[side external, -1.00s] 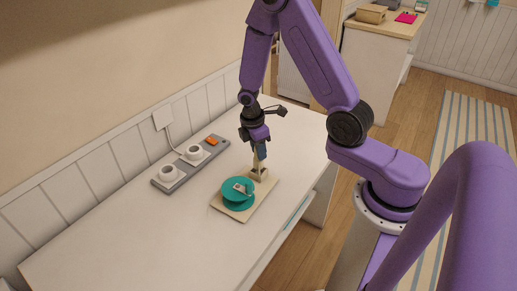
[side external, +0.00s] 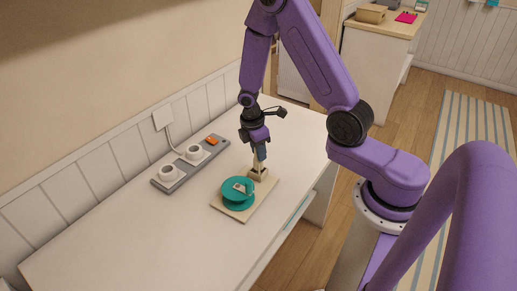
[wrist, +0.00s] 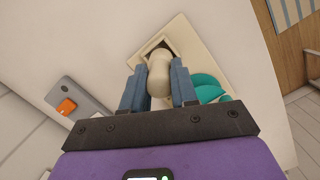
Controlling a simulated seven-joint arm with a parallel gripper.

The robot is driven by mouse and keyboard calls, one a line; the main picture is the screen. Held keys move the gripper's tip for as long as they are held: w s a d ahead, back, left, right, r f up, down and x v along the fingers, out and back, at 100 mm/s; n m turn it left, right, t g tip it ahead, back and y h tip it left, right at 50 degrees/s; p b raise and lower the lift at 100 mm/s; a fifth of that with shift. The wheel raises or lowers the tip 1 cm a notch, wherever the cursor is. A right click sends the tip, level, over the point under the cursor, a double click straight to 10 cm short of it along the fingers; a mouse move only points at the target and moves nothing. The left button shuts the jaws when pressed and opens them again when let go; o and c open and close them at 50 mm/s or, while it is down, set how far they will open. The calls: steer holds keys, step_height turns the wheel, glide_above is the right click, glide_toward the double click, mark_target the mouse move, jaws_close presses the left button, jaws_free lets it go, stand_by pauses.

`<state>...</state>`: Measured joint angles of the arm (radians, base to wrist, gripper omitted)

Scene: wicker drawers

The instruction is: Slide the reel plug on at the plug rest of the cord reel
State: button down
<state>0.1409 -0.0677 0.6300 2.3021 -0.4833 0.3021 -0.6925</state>
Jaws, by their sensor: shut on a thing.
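The cord reel has a teal drum (side external: 234,202) on a beige base board (side external: 240,217). The drum also shows partly in the wrist view (wrist: 207,86), behind a finger. The plug rest (side external: 257,175) is a small beige block at the board's far end; in the wrist view its dark opening (wrist: 152,45) shows around the plug's far end. My gripper (wrist: 159,92) is shut on the cream reel plug (wrist: 159,76), with a blue-grey finger on each side. In the side view my gripper (side external: 261,157) is above the plug rest. How deep the plug sits is hidden.
A grey power strip (side external: 180,178) with two white plugs (side external: 168,171) (side external: 194,152) and an orange switch (side external: 211,140) lies by the wall, left of the reel. The white table (side external: 130,235) is clear in front.

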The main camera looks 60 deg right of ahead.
steer(key=shift+f, duration=1.9)
steer(key=c, duration=0.8)
jaws_free()
steer(key=r, duration=0.5)
steer(key=a+r, duration=0.1)
steer(key=r, duration=0.5)
steer(key=w+a+r, duration=0.1)
steer(key=r, duration=0.5)
steer(key=shift+w+a+r, duration=0.1)
steer(key=shift+a, duration=0.05)
